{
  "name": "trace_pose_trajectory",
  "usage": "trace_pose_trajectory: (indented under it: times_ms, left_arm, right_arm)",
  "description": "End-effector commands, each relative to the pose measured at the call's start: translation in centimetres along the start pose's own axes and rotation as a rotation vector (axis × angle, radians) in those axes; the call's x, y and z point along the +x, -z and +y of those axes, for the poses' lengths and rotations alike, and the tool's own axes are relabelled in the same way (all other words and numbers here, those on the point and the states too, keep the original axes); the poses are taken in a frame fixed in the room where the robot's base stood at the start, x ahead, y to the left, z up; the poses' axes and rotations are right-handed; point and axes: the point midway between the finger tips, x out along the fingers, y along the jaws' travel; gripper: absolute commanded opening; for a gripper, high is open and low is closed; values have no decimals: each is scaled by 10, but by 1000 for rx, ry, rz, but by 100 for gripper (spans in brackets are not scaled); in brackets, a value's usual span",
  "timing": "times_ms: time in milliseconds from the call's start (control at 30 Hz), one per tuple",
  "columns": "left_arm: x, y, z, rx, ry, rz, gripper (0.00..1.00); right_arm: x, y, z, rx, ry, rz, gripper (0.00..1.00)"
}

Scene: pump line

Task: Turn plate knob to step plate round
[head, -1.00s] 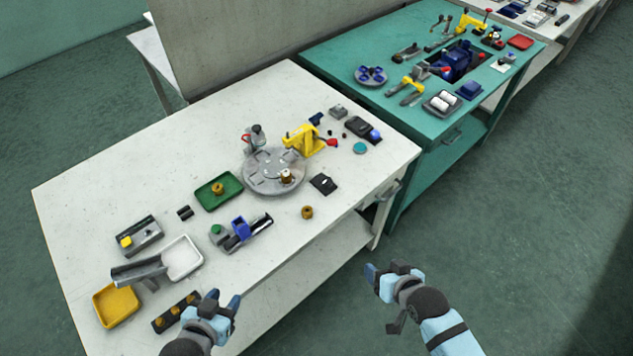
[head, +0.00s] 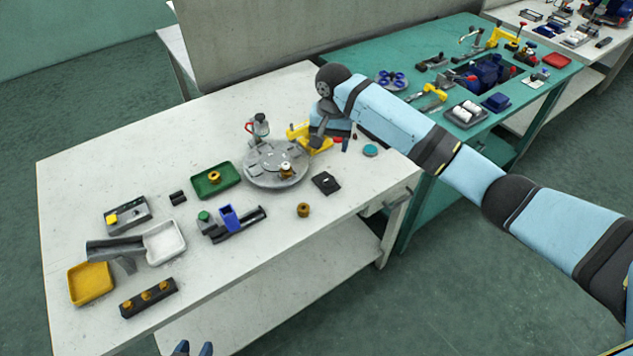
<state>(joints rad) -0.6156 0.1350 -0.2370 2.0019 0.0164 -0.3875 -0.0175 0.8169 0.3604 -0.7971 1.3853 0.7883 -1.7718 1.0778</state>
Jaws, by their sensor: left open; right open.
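The round grey plate (head: 262,178) lies on the white table, with several flat marks or slots on top. A small brass piece with a pale top (head: 286,170) stands upright on its right part; I cannot tell whether this is the plate knob. My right arm reaches in from the right, and my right gripper (head: 320,136) is low over the yellow press (head: 298,133) behind the plate's right edge. Its fingers are partly hidden and hold nothing that I can see. My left gripper (head: 195,349) shows only its fingertips at the bottom edge, open and empty.
A red-and-grey device (head: 258,128) stands at the plate's back edge. A green tray (head: 216,190), a blue-and-black fixture (head: 232,222), a black piece (head: 326,183) and a brass ring (head: 303,210) lie around the plate.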

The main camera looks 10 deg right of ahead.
Motion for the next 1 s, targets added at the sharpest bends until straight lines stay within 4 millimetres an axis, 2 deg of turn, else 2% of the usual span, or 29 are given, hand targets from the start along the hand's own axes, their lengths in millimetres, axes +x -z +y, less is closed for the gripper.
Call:
trace_pose_trajectory:
  times_ms: [167, 267, 700, 800, 1000]
  left_arm:
    - [1, 0, -1, 2, 0, 1, 43]
    - [2, 0, -2, 4, 1, 2, 43]
    - [4, -4, -3, 1, 3, -3, 43]
    - [4, -5, -3, 0, 3, -4, 43]
    - [4, -4, -3, -2, 3, -5, 43]
  right_arm:
    - [3, 3, 2, 15, -18, -6, 63]
    - [18, 3, 3, 15, -18, -6, 63]
    - [107, 3, 4, 13, -16, -4, 63]
    - [120, 3, 4, 13, -16, -4, 63]
    - [132, 3, 4, 13, -14, -3, 63]
